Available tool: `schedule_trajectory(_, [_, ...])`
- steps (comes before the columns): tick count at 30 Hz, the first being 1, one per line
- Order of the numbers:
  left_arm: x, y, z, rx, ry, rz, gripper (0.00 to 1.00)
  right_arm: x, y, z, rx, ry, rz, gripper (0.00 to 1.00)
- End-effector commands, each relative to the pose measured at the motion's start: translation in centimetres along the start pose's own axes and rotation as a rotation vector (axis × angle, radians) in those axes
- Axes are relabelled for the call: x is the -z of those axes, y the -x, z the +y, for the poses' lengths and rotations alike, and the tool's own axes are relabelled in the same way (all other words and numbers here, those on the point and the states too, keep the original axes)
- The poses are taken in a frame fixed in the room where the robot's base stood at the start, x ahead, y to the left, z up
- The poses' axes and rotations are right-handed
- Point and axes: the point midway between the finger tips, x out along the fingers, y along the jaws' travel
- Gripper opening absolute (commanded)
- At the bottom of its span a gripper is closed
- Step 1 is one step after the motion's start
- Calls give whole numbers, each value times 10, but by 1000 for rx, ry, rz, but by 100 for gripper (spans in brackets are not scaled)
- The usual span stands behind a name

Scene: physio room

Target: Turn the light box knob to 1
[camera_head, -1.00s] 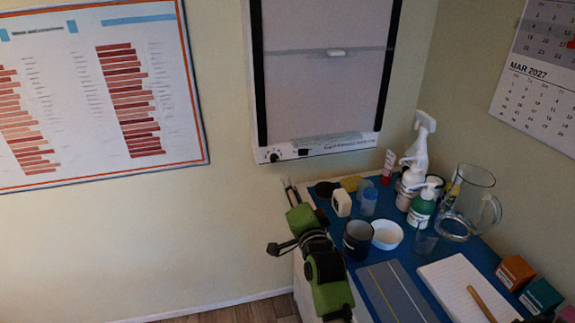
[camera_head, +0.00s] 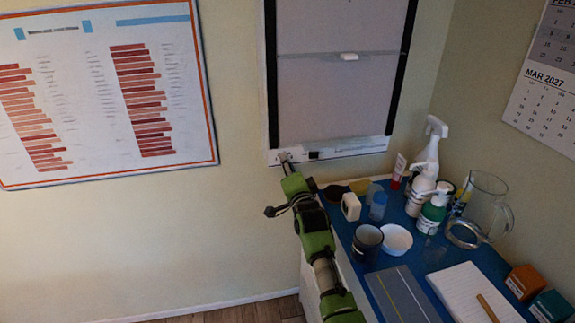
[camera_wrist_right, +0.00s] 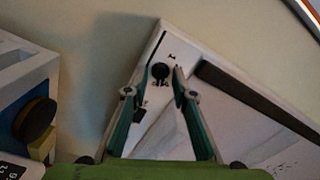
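The light box (camera_head: 335,95) hangs on the wall, with a white control strip along its lower edge. Its small black knob (camera_wrist_right: 160,71) shows in the right wrist view, near the strip's corner, with small marks around it. In the head view my right gripper (camera_head: 283,158) covers the knob. In the right wrist view my right gripper (camera_wrist_right: 161,74) has its two fingers apart, one on each side of the knob. A narrow gap seems to show beside the knob; contact is not clear. My left gripper is not in view.
Below the light box, a blue-topped table (camera_head: 437,247) holds a spray bottle (camera_head: 425,170), a glass jug (camera_head: 480,208), a dark mug (camera_head: 367,242), a white bowl (camera_head: 397,239) and a notepad (camera_head: 470,292). A chart (camera_head: 105,95) hangs at left; the wall between is clear.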

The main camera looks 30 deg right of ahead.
Motion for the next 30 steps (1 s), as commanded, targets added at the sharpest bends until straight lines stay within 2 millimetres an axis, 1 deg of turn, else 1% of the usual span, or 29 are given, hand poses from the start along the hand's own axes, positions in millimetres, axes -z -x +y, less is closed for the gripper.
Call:
schedule_trajectory(8, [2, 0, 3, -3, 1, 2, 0, 0, -2, 0, 0, 0, 0, 24])
schedule_trajectory(9, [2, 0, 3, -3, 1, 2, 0, 0, -2, 0, 0, 0, 0, 22])
schedule_trajectory(11, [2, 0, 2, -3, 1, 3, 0, 0, -2, 0, 0, 0, 0, 6])
schedule_trajectory(12, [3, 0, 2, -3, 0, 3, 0, 0, -2, 0, 0, 0, 0, 0])
schedule_trajectory(23, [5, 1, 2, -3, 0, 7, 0, 0, -2, 0, -1, 27, 0, 0])
schedule_trajectory(30, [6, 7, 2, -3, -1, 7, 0, 0, -2, -1, -2, 148, -1, 0])
